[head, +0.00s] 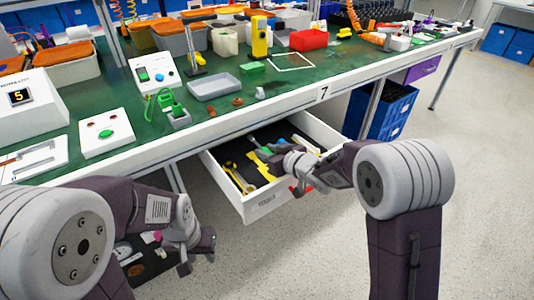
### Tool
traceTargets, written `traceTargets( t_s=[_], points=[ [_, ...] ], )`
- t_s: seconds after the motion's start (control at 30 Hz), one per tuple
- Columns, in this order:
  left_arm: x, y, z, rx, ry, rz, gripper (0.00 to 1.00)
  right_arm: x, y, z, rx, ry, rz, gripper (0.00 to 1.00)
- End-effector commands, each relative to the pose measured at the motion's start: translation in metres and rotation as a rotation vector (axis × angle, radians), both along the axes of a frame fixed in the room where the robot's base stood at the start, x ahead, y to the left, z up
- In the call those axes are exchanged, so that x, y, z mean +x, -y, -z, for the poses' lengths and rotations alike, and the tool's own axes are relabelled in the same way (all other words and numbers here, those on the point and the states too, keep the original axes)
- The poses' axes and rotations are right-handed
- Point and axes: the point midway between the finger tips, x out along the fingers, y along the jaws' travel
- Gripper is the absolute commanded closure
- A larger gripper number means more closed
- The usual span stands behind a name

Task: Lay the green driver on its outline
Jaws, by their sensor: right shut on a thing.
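The open white drawer (262,203) under the bench holds tools on a dark lining. My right gripper (268,152) reaches into it from the right. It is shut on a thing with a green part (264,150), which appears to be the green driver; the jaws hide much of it. Yellow tools (238,178) lie to the left of it in the drawer. No driver-shaped outline can be made out at this size. My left gripper (198,252) hangs low at the left, away from the drawer, and its jaws cannot be read.
The green bench top (215,118) above the drawer carries a grey tray (215,86), a white button box (106,132) and a white rectangular outline (292,62). Blue crates (380,110) stand under the bench to the right. The floor at right is clear.

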Motion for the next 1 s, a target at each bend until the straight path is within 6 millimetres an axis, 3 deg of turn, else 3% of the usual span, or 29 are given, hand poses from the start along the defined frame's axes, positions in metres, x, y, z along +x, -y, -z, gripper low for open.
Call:
traceTargets(
  t_s=[0.4,0.43,0.5,0.8,1.0],
  points=[
    [0.0,0.0,0.007,0.0,0.0,0.0,0.64,0.0,0.0,0.011,-0.001,-0.002,0.0,1.0],
    [0.0,0.0,0.007,0.0,0.0,0.0,0.64,-0.001,0.0,0.012,-0.001,-0.003,0.0,0.66],
    [0.0,0.0,0.007,0.0,0.0,0.0,0.64,-0.001,0.0,0.013,-0.002,-0.004,0.0,0.49],
    [0.0,0.0,0.006,0.0,0.0,0.0,0.64,-0.001,0.0,0.014,-0.003,-0.008,0.0,0.49],
    [0.0,0.0,-0.007,0.0,0.0,0.0,0.64,-0.008,0.006,-0.006,-0.002,-0.007,0.003,0.49]
  ],
)
